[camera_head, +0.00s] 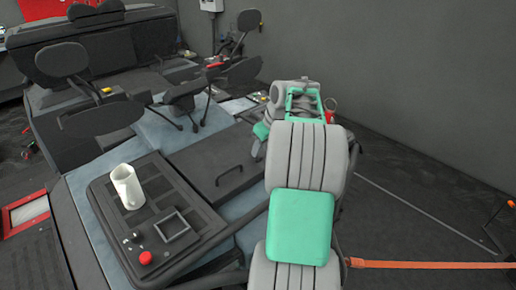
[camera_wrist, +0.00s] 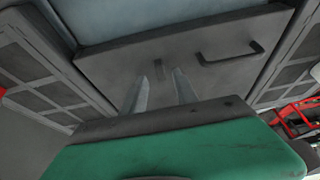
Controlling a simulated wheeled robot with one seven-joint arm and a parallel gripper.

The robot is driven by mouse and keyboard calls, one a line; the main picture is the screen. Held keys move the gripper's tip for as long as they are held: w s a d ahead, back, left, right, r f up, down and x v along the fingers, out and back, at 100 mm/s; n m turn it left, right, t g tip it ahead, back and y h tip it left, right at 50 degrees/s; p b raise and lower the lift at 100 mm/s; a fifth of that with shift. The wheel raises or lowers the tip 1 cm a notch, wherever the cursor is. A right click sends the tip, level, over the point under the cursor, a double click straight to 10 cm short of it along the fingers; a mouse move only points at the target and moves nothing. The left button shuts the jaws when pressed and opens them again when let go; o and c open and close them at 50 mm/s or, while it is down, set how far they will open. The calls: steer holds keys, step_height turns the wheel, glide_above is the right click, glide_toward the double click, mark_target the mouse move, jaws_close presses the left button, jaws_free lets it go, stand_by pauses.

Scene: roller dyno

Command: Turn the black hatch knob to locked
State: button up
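The dark grey hatch (camera_wrist: 112,66) fills the upper middle of the wrist view, with a black bar handle (camera_wrist: 232,57) on its right. A small dark upright piece, apparently the hatch knob (camera_wrist: 159,66), shows on the hatch left of the handle. My gripper (camera_wrist: 161,77) is open, its two pale fingers apart and pointing at the hatch, with the knob showing between their tips. I cannot tell whether they touch it. In the head view the hatch (camera_head: 207,158) lies left of my arm, which hides the knob and the fingers.
A dark console panel (camera_head: 105,205) holds a white cup (camera_head: 127,187), a square frame (camera_head: 171,224) and a red button (camera_head: 146,258). Black seats and levers stand at the back left. A grey wall (camera_head: 420,90) is on the right. An orange strap (camera_head: 430,265) crosses the floor.

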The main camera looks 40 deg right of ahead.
mark_target(259, 156)
steer(key=shift+x, duration=1.5)
steer(key=shift+c, duration=0.3)
jaws_close()
